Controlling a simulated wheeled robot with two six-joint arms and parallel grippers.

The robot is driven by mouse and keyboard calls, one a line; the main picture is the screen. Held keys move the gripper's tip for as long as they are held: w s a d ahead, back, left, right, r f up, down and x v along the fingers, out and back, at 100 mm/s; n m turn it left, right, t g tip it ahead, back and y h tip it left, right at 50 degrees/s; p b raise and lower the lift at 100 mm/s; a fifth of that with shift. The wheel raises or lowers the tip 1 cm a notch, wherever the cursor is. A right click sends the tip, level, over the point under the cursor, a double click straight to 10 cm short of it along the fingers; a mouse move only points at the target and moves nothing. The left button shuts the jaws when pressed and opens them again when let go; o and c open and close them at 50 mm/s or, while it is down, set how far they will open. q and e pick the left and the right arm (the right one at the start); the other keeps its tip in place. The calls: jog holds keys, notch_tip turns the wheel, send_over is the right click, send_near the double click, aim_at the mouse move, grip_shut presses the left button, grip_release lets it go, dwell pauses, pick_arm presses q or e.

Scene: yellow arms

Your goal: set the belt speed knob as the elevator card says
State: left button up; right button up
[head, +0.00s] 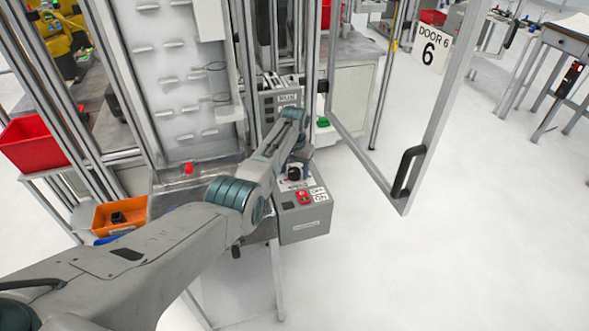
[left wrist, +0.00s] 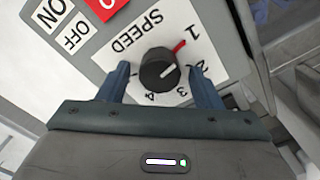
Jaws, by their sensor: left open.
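The black belt speed knob (left wrist: 160,68) sits on a white dial plate (left wrist: 128,62) marked SPEED, with numbers around it. A red mark shows beside the knob towards the 1. My left gripper (left wrist: 163,74) is open, with one blue finger on each side of the knob; contact cannot be told. In the head view the left gripper (head: 294,168) is over the grey control box (head: 305,226). I cannot make out an elevator card. My right gripper is out of view.
A red button (head: 304,197) and ON/OFF label (head: 319,194) are beside the knob. An open framed door (head: 409,185) stands to the right, near a DOOR 6 sign (head: 431,48). An orange bin (head: 101,222) and red bin (head: 30,150) are left.

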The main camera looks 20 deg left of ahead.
aim_at(294, 170)
pick_arm(q)
notch_tip(294, 170, up, 11)
jog(key=b, duration=0.2)
jog(key=shift+b, duration=0.35)
jog(key=shift+f, duration=0.1)
